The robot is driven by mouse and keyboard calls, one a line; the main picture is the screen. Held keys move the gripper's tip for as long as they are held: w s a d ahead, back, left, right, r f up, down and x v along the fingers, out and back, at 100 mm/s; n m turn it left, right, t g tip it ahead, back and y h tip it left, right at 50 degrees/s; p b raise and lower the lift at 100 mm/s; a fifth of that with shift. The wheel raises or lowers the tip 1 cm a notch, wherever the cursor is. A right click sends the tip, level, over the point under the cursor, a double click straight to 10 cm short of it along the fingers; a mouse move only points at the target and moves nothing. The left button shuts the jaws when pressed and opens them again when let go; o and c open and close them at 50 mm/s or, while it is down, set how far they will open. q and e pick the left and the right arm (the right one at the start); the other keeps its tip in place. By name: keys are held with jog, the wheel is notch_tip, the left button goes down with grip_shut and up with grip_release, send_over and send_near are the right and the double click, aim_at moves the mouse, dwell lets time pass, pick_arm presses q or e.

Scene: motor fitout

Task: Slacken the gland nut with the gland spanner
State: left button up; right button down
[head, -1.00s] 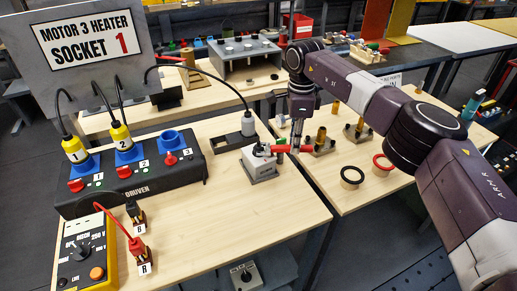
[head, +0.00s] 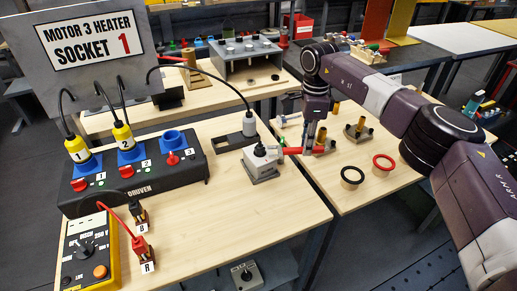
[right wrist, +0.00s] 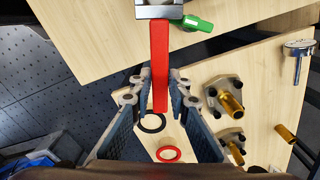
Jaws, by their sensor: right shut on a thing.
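The gland spanner's red handle (head: 292,151) reaches right from a small grey box with a black top (head: 260,151) in the head view. My right gripper (head: 313,146) is at the handle, right of the box. In the right wrist view the red handle (right wrist: 160,60) runs up between the fingers of my right gripper (right wrist: 161,100) to a grey metal part at the top edge. The gripper is shut on the handle. I cannot make out the gland nut or how the spanner sits on it. My left gripper is not in view.
A green-handled tool (right wrist: 197,24) lies near the grey metal part. A black ring (head: 351,177), a red ring (head: 383,164) and several brass fittings (head: 359,129) stand on the right table. The socket bank (head: 135,182) is at left. The front middle of the bench is clear.

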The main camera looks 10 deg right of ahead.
jog(key=shift+w+d+r, duration=0.15)
jog(key=shift+d+r, duration=0.4)
jog(key=shift+d, duration=0.1)
jog(key=shift+w+r+p, duration=0.1)
jog(key=shift+r+p, duration=0.2)
jog(key=shift+p, duration=0.15)
jog(key=shift+w+a+r+p, duration=0.1)
jog(key=shift+a+r+p, duration=0.1)
jog(key=shift+r+p, duration=0.5)
jog(key=shift+w+a+r, duration=0.1)
jog(key=shift+w+r, duration=0.05)
jog(key=shift+r, duration=0.2)
jog(key=shift+s+a+r+p, duration=0.1)
jog(key=shift+s+r+p, duration=0.1)
jog(key=shift+r+p, duration=0.9)
